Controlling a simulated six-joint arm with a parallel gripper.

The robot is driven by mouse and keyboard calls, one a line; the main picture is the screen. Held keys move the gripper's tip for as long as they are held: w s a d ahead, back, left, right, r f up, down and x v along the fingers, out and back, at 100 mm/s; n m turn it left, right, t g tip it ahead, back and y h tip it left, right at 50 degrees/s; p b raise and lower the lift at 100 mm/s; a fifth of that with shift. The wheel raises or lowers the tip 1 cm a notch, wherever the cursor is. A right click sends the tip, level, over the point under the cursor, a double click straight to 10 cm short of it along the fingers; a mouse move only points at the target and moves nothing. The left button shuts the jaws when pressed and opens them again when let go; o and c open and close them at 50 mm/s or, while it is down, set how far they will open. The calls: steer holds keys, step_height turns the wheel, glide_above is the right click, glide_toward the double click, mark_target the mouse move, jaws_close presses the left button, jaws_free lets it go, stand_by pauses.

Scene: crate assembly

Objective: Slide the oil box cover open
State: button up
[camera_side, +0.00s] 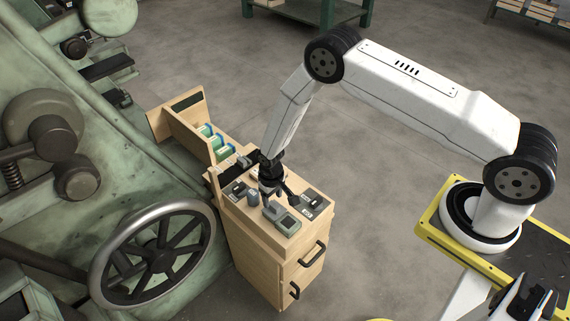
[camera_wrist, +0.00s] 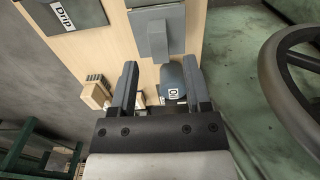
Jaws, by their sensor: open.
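A grey box with a flat cover and a raised tab (camera_wrist: 157,38), apparently the oil box, is on the wooden cabinet top. In the side view the box (camera_side: 286,223) is at the near edge of the top. My gripper (camera_wrist: 157,66) is open, with its two fingers apart and nothing held between them. In the wrist view the tab lies just beyond the fingertips. In the side view my gripper (camera_side: 270,190) hangs low over the cabinet top, behind the box. Whether it touches anything is unclear.
A blue-grey canister (camera_wrist: 174,80) stands close to one finger; it shows in the side view (camera_side: 253,198). A wooden rack (camera_side: 196,128) with green-and-white items adjoins the cabinet (camera_side: 262,262). A handwheel (camera_side: 153,255) stands left.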

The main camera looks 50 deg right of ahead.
steer(key=shift+r, duration=2.25)
steer(key=shift+d+r, duration=0.1)
steer(key=shift+r, duration=0.4)
step_height(320, 180, up, 8)
glide_above(273, 204)
steer(key=s+d, duration=0.1)
steer(key=d, duration=0.1)
steer(key=s+d+r+t, duration=0.1)
steer(key=s+d+r, duration=0.1)
steer(key=s+r, duration=0.6)
steer(key=s+d+r+t, duration=0.1)
steer(key=s+d+r, duration=0.1)
steer(key=s+r, duration=0.6)
steer(key=shift+r+t, duration=0.3)
steer(key=shift+r, duration=0.2)
